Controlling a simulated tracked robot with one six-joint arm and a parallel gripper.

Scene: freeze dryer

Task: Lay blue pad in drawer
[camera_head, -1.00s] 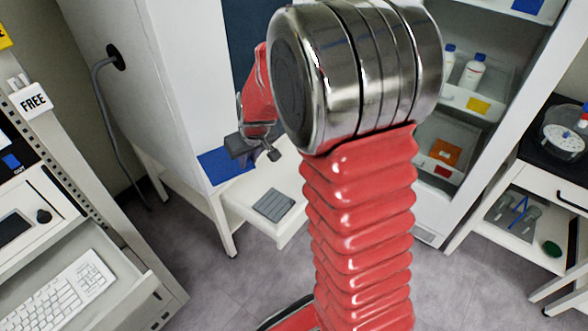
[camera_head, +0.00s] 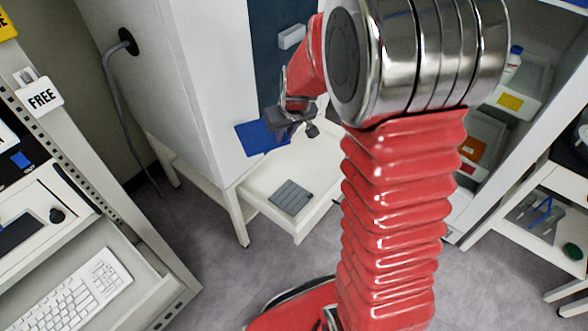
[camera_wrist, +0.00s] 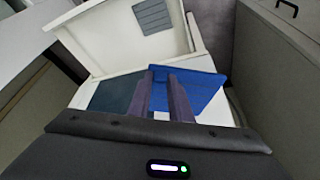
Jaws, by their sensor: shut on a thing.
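The blue pad (camera_head: 258,138) is a thin flat sheet held in the air near the cabinet's lower front corner. My gripper (camera_head: 297,122) is shut on it, and the pad also shows between and right of my fingers in the wrist view (camera_wrist: 207,92). The open white drawer (camera_head: 262,187) juts out below the cabinet, lower than the pad. A grey ribbed pad (camera_head: 291,197) lies in the drawer near its front. In the wrist view the drawer (camera_wrist: 100,38) is at the top, beyond the fingertips. The blue pad is apart from the grey one.
The white cabinet (camera_head: 170,80) with a dark front panel (camera_head: 268,75) stands above the drawer. A keyboard drawer (camera_head: 75,290) is at the left. Shelves with bins (camera_head: 510,100) and a small table (camera_head: 560,200) are at the right. The floor before the drawer looks clear.

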